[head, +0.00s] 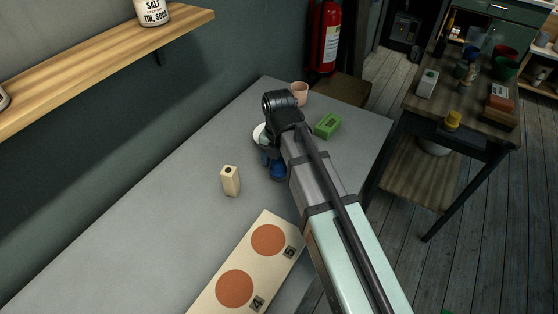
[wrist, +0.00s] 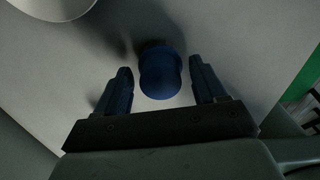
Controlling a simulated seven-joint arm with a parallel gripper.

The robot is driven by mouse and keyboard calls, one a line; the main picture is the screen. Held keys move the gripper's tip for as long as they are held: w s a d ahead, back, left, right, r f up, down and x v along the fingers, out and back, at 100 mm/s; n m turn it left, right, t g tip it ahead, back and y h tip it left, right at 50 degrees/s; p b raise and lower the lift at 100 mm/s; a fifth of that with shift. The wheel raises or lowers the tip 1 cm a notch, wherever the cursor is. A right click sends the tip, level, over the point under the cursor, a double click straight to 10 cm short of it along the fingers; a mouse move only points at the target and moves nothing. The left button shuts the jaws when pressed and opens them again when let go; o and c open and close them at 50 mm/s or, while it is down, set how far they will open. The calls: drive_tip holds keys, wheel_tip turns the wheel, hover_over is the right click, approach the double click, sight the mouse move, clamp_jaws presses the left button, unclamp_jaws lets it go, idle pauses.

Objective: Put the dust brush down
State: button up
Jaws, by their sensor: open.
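A dark blue rounded object, which looks like the dust brush (wrist: 160,78), stands between the fingers of my gripper (wrist: 160,68) in the wrist view. The fingers are spread, with a gap on each side of it. Its far end is dark and in shadow, so its bristles cannot be made out. In the head view a blue piece of it (head: 278,171) shows beside my arm, low over or on the grey table (head: 180,225). My arm hides most of the gripper there.
A white dish (head: 258,134) is close by; a pale round rim (wrist: 50,4) shows in the wrist view. A green box (head: 327,125), pink cup (head: 299,94) and cream block (head: 230,181) stand around. A board with orange discs (head: 258,268) lies in front. The left of the table is clear.

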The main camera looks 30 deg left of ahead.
sight(279, 161)
wheel_tip(279, 161, up, 12)
drive_tip(key=shift+r, duration=0.15)
idle(0.7)
